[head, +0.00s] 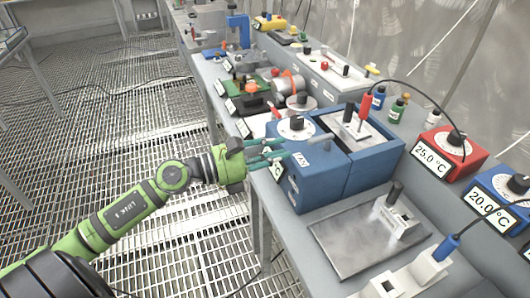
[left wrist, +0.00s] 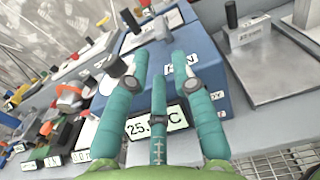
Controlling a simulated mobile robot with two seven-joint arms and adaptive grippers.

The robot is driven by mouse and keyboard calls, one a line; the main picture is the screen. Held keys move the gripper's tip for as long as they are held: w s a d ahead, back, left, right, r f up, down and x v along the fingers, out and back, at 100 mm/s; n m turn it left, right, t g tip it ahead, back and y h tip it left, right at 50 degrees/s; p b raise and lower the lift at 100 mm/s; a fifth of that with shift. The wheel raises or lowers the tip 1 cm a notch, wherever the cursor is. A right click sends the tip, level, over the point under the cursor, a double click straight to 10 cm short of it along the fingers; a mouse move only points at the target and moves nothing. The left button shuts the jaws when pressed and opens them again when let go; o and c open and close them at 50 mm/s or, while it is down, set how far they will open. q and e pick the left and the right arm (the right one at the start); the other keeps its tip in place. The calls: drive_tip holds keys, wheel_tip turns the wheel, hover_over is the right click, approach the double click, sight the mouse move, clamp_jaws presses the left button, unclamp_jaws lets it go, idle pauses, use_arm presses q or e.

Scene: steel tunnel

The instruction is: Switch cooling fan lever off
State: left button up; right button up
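A blue box (head: 305,185) stands on the bench, with a white-faced dial (head: 297,127) and a short grey bar, possibly a lever (head: 320,139), on its top. A small label on its front is too blurred to read surely. I cannot tell which part is the cooling fan lever. My left gripper (head: 272,152) is at the box's left front edge with its teal fingers spread and empty. In the left wrist view the fingers (left wrist: 160,92) are apart in front of the blue box (left wrist: 205,60); one crosses a temperature display (left wrist: 142,126). My right gripper is not in view.
A steel plate (head: 345,240) carries a block with a black upright handle (head: 394,194). A red box (head: 450,152) reads 25.0°C and another blue box reads 20.0°C. Small bottles (head: 397,108) stand behind. Several devices line the bench further back. Grated floor (head: 110,130) is open at left.

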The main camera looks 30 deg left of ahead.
use_arm(q)
drive_tip(key=shift+v, duration=1.2)
